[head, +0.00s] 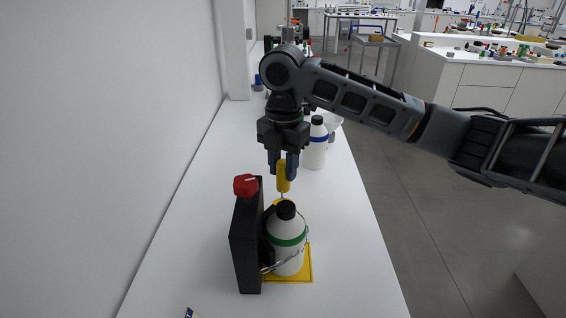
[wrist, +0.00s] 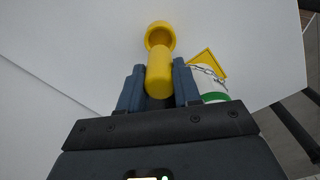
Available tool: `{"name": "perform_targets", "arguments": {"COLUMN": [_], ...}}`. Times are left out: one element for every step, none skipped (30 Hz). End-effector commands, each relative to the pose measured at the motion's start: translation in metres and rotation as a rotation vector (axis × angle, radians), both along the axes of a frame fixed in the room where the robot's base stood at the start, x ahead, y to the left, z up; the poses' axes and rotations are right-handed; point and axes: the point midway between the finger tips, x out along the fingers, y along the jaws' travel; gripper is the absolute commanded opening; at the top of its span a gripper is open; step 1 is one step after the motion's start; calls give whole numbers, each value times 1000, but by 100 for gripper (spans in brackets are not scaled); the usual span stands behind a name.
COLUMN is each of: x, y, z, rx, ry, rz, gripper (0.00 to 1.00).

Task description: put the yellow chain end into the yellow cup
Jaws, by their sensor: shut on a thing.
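The yellow chain end (head: 283,178) is a rounded yellow cylinder, held upright between the fingers of my gripper (head: 283,160). It also shows in the wrist view (wrist: 159,75), between both blue-grey fingers (wrist: 160,88). The yellow cup (wrist: 160,36) has a round open mouth, just beyond the chain end in that view, and the chain end overlaps its near rim. I cannot tell whether they touch. In the head view, only a yellow bit of the cup (head: 281,202) shows behind the bottle's cap. The chain (head: 284,267) loops around the front of the green-banded white bottle (head: 287,245).
The bottle stands on a yellow mat (head: 302,270) beside a tall black panel (head: 246,245) with a red knob (head: 246,185). A blue-banded white bottle (head: 315,148) stands behind my gripper. A wall runs along the left.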

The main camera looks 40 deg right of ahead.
Motion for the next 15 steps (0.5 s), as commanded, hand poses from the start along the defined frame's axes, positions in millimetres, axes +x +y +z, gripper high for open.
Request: {"name": "perform_targets", "arguments": {"x": [0,0,0,0,0,0,0,0,0,0,0,0,0,0,0], "y": [0,0,0,0,0,0,0,0,0,0,0,0,0,0,0], "z": [-8,-11,-15,-18,-20,-24,-26,-29,-32,-34,-35,-37,-38,-39,-40], "rx": [1,1,1,2,2,2,2,2,1,1,0,0,0,0,0], "ry": [0,0,1,1,1,1,1,1,1,0,0,0,0,0,0], "rz": [0,0,0,0,0,0,0,0,0,0,0,0,0,0,0], "gripper": [0,0,0,0,0,0,0,0,0,0,0,0,0,0,0]}}
